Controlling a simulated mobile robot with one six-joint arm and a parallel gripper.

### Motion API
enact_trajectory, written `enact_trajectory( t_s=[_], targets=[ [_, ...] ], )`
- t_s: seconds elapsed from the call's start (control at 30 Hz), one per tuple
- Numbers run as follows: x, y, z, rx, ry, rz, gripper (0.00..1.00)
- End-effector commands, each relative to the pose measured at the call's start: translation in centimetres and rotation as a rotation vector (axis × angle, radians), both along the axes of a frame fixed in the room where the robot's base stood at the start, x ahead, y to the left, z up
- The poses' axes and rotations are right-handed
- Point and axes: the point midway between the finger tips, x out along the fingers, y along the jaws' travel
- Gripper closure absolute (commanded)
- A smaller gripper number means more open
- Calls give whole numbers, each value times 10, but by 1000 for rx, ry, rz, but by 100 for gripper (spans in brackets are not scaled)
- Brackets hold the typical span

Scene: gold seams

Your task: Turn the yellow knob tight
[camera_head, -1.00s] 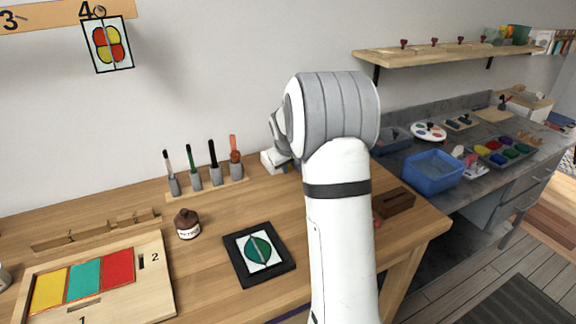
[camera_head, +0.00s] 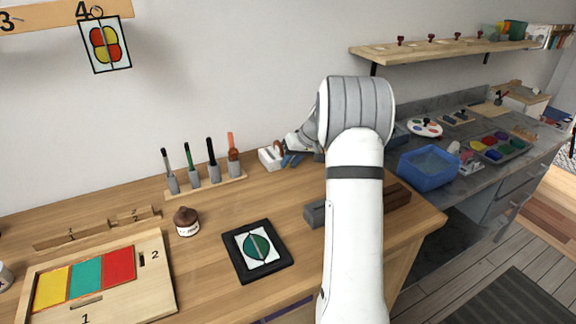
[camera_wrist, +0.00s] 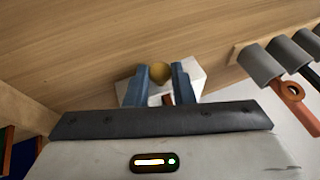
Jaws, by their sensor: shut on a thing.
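The yellow knob (camera_wrist: 159,73) is in the wrist view, between the two blue fingers of my gripper (camera_wrist: 158,78). The fingers are shut on it from both sides. A white block (camera_wrist: 192,76) lies behind the fingers, with a small brown part below the knob. In the head view my gripper (camera_head: 292,158) is at the back of the bench against the white block (camera_head: 268,158). The knob cannot be made out there, and my arm hides the bench to the right.
A rack (camera_head: 205,188) with several upright tools stands just left of the white block. A blue bin (camera_head: 428,170) stands on the right counter.

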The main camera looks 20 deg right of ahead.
Motion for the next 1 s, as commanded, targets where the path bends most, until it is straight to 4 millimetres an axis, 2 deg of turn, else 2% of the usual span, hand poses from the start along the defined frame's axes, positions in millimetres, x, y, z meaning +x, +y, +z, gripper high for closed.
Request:
enact_trajectory(
  t_s=[0.23,0.7,0.73,1.0],
  targets=[
    [0,-2,-2,67,5,-1,100],
    [-1,-2,-2,79,7,0,100],
    [-1,-2,-2,79,7,0,76],
    [-1,-2,-1,78,5,-1,56]
  ],
)
